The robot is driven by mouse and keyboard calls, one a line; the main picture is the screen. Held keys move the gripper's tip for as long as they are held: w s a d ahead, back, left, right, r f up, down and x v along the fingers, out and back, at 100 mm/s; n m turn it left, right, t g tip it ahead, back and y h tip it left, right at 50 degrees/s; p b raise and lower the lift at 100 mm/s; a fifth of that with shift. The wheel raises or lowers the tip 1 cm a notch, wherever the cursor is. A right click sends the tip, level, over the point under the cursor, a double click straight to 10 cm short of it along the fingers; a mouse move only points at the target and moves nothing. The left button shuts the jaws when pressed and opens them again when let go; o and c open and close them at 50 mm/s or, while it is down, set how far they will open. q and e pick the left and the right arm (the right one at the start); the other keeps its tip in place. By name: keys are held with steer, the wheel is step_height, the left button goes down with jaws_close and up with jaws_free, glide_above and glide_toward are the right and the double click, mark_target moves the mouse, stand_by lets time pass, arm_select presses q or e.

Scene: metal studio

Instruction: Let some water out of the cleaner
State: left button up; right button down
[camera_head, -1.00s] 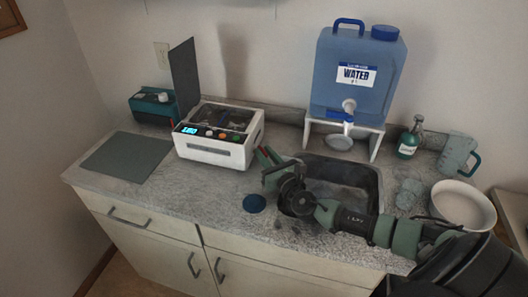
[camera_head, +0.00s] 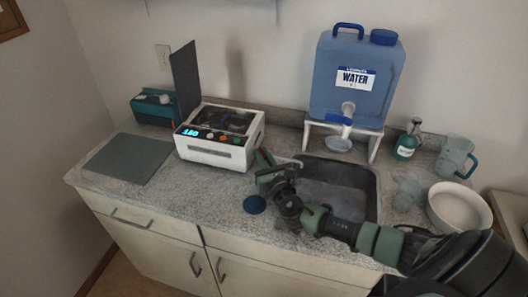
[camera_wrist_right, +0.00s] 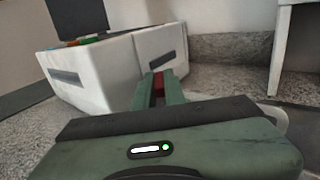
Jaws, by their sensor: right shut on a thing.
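The cleaner (camera_head: 220,153) is a white box with a lit blue display and several knobs on its front, standing on the counter. It also shows in the right wrist view (camera_wrist_right: 95,85). My right gripper (camera_head: 264,160) is low at the cleaner's right side. In the right wrist view its green fingers (camera_wrist_right: 163,88) are shut on a small red part (camera_wrist_right: 158,84) beside the cleaner's wall. The fingers hide most of the red part, and I cannot tell how it is turned. No water flow is visible. My left gripper is out of view.
The sink (camera_head: 338,187) lies just right of my right gripper, under my forearm. A blue water tank (camera_head: 352,85) on a white stand is behind it. A round blue piece (camera_head: 255,205) lies near the counter's front edge. A white bowl (camera_head: 460,207) is at right.

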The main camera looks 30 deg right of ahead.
steer(key=m+g+h, duration=0.1)
steer(key=m+h, duration=0.1)
steer(key=a+m+g+h+p, duration=0.1)
steer(key=h, duration=0.2)
steer(key=shift+w+a+m, duration=0.1)
steer(key=shift+w+m, duration=0.1)
steer(key=shift+m, duration=0.2)
steer(key=shift+w+a+m+g+h, duration=0.1)
steer(key=shift+m+g+h, duration=0.45)
steer(key=shift+h, duration=0.2)
steer(key=shift+w+a+m+g+h, duration=0.1)
steer(key=shift+m+g+h, duration=0.4)
steer(key=shift+h, duration=0.25)
steer(key=shift+r, duration=0.15)
steer(key=c, duration=1.8)
jaws_free()
steer(key=shift+o, duration=0.2)
